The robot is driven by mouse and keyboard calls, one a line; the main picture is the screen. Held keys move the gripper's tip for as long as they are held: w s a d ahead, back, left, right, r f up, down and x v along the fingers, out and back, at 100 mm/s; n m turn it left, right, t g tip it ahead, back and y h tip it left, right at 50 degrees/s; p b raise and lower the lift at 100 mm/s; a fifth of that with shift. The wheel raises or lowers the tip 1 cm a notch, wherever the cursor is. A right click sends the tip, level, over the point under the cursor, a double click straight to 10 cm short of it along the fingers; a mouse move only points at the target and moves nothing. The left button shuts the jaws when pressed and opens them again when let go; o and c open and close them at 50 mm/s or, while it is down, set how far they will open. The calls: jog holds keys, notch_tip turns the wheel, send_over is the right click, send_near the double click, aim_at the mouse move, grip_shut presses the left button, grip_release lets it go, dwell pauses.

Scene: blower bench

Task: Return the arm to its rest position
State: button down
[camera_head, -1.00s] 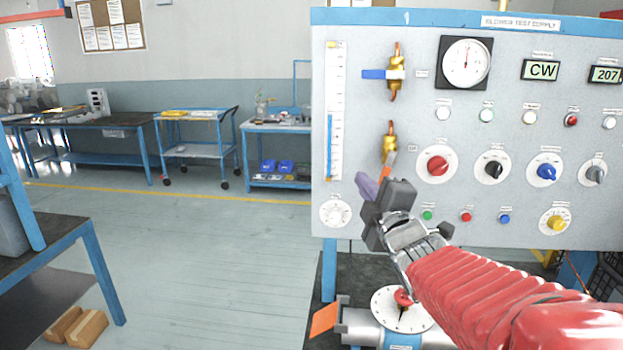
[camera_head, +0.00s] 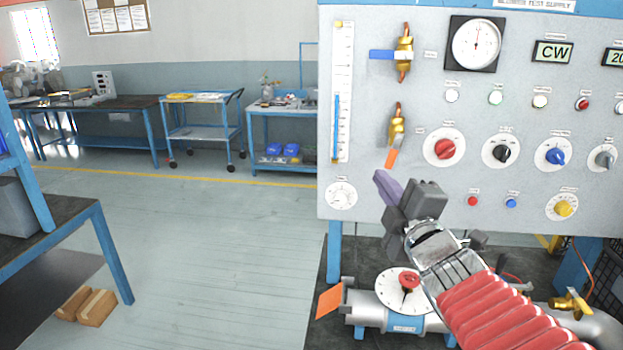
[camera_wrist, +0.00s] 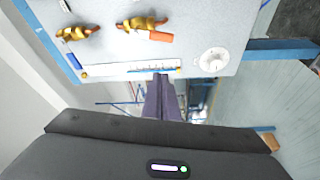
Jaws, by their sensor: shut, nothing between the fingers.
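My gripper (camera_head: 385,188) is in front of the lower left part of the blower test panel (camera_head: 375,130), with its purple fingers together and nothing between them. My red-sleeved arm reaches in from the lower right. In the wrist view my purple fingers (camera_wrist: 163,98) also show shut and empty, with the panel (camera_wrist: 205,30) above them in the picture. I cannot tell the exact gap to the panel. The gripper's dark body hides a small part of the panel.
A valve with an orange handle (camera_head: 392,157) and a blue-handled valve (camera_head: 403,55) are on the panel. Below are a grey pipe with a dial (camera_head: 390,285) and an orange flap (camera_head: 329,302). A blue-legged table (camera_head: 105,255) stands left. The floor (camera_head: 220,250) between is clear.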

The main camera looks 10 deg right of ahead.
jog(key=s+d+f+m+g+h, duration=0.2)
jog(key=s+d+f+m+g, duration=0.15)
jog(key=f+m, duration=0.3)
jog(key=s+d+f+m+g+h, duration=0.25)
jog(key=f+m+g, duration=0.25)
jog(key=f, duration=0.3)
jog(key=s+a+f+m+g+y, duration=0.1)
jog(key=s+a+f+g+y, duration=0.1)
jog(key=s+a, duration=0.5)
jog(key=s+a+f+m+g+y, duration=0.2)
jog(key=s+a, duration=0.4)
jog(key=a, duration=0.4)
jog(key=shift+s+f+g+y, duration=0.35)
jog(key=shift+f+g+y, duration=0.15)
jog(key=shift+y, duration=0.25)
jog(key=c, duration=2.5)
grip_release()
jog(key=shift+a, duration=0.1)
